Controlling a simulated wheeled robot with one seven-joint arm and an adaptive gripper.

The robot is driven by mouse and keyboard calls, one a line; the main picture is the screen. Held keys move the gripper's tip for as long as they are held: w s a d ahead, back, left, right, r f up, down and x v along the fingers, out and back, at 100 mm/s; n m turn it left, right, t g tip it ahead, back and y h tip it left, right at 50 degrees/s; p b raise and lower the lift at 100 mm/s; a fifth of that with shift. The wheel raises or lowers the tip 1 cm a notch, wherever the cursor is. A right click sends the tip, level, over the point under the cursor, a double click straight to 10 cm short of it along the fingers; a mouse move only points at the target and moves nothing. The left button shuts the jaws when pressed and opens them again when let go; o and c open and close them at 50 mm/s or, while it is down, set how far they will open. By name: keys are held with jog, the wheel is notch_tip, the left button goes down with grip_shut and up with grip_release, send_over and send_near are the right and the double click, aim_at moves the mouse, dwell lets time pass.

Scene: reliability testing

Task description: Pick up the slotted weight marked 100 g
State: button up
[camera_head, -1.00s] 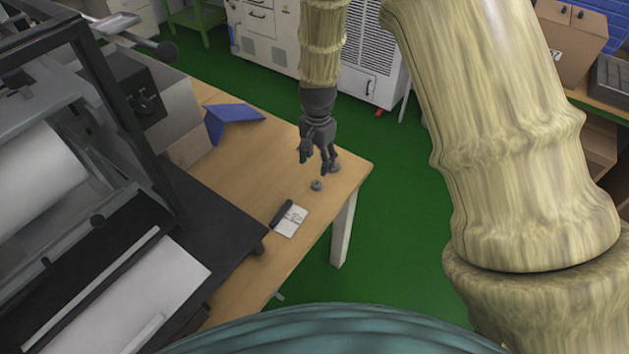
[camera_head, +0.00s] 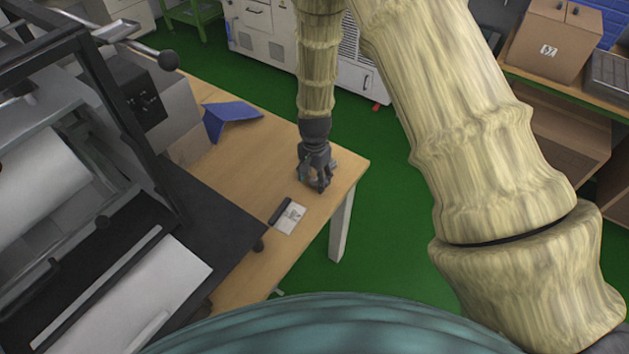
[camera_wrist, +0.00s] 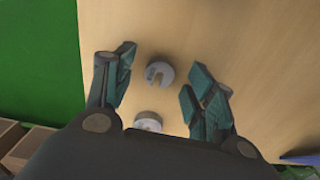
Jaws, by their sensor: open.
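In the wrist view a grey slotted weight (camera_wrist: 160,73) lies flat on the wooden table, its slot showing. A second grey weight (camera_wrist: 148,122) lies closer to my palm, partly hidden by the gripper body. No marking is readable on either, so I cannot tell which is 100 g. My gripper (camera_wrist: 160,85) is open and empty, with a finger on each side of the farther weight, apart from it. In the head view my gripper (camera_head: 317,186) points down over the table near its right corner and hides most of the weights.
The wooden table (camera_head: 235,153) has a white card with a dark bar (camera_head: 291,218) near its front edge and a blue folded object (camera_head: 231,119) at the back. A black machine (camera_head: 215,225) stands at the left. Green floor (camera_head: 390,215) lies beyond the right edge.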

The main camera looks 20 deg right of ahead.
jog(key=shift+f, duration=0.3)
jog(key=c, duration=1.2)
jog(key=shift+r, duration=0.1)
